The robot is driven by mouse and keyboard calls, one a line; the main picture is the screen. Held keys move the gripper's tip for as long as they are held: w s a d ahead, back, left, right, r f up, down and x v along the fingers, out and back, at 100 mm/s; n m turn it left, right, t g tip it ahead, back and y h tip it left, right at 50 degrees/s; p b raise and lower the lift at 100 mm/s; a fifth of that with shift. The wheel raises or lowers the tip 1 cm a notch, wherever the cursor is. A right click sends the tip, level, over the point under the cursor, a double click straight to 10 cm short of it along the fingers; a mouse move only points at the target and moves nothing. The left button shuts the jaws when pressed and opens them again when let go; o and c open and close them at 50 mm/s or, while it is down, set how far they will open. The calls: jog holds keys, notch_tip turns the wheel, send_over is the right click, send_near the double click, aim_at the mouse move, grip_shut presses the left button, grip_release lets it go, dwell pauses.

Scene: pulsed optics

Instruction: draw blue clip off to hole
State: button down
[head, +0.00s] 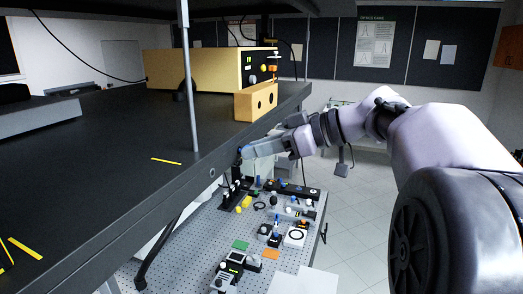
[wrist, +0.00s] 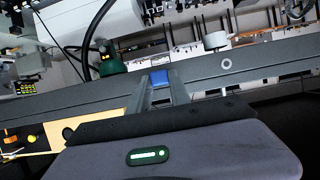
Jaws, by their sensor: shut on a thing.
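My gripper (head: 243,153) is at the front edge of the black upper bench in the head view. In the wrist view its two fingers (wrist: 159,88) are shut on the blue clip (wrist: 160,77), which shows as a small blue block between the fingertips. The clip lies against or very close to the dark bench edge; I cannot tell whether it touches. A pale ring around a hole (wrist: 226,64) is on that edge, right of the clip. The hole also shows in the head view (head: 212,172), left of my gripper.
The black upper bench (head: 90,150) carries a tan instrument box (head: 205,68) and a smaller tan block (head: 256,101). A metal post (head: 190,100) stands at its edge. Below is a perforated optics table (head: 190,235) crowded with small mounts. A black cable (wrist: 92,35) hangs left of the clip.

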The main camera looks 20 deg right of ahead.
jog(key=shift+w+a, duration=0.2)
dwell(0.3)
jog(key=shift+w+a, duration=0.1)
jog(key=shift+a, duration=0.05)
jog(key=c, duration=1.1)
grip_release()
jog(key=shift+w+a, duration=0.1)
jog(key=shift+w, duration=0.05)
jog(key=v, duration=0.7)
jog(key=f+v, duration=0.1)
jog(key=v, duration=1.3)
jog(key=shift+s+d+f+p, duration=0.35)
jog(key=shift+s, duration=0.05)
